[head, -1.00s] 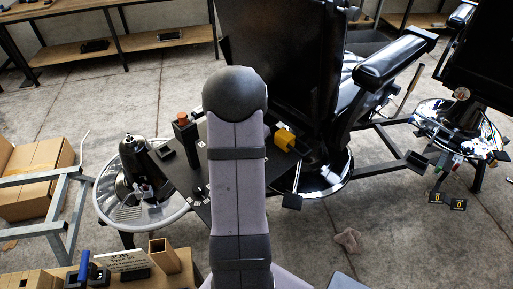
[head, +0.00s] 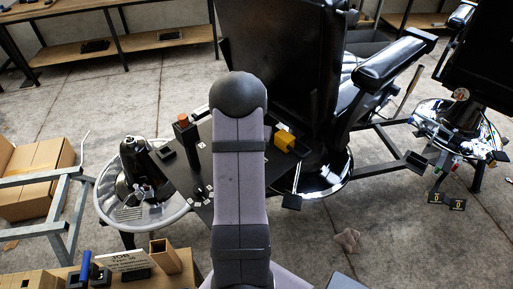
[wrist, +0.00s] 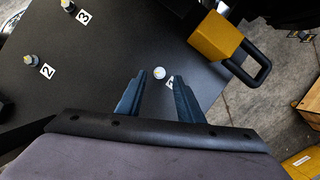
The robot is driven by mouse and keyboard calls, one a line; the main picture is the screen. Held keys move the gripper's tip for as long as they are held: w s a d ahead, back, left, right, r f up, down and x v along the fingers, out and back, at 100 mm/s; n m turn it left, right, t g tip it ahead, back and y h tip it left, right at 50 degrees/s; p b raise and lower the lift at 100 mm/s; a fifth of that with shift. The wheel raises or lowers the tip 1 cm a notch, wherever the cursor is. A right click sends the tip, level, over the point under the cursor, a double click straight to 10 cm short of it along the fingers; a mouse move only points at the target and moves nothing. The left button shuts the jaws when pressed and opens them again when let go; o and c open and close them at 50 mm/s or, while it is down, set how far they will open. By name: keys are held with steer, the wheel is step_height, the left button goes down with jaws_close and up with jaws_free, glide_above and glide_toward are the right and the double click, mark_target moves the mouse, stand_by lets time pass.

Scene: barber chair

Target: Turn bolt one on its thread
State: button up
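A small bolt with a pale round head and a yellow mark (wrist: 159,72) stands on the dark plate (wrist: 110,55) in the wrist view. A white number tag (wrist: 170,84) lies beside it, partly covered by the right finger, so its number is not readable. My gripper (wrist: 159,77) is open, its two blue-grey fingers pointing at the bolt. The bolt head shows in the gap at the fingertips, with space on both sides. Two other bolts stand by tags 2 (wrist: 47,71) and 3 (wrist: 83,17). In the head view my arm hides the gripper and this bolt.
A yellow block with a black handle (wrist: 215,38) stands close to the right of the bolt; it also shows in the head view (head: 285,139). An orange-topped post (head: 184,122) stands on the plate's left part. The black chair (head: 285,70) rises behind the plate.

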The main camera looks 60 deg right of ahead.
steer(key=shift+x, duration=1.6)
jaws_close()
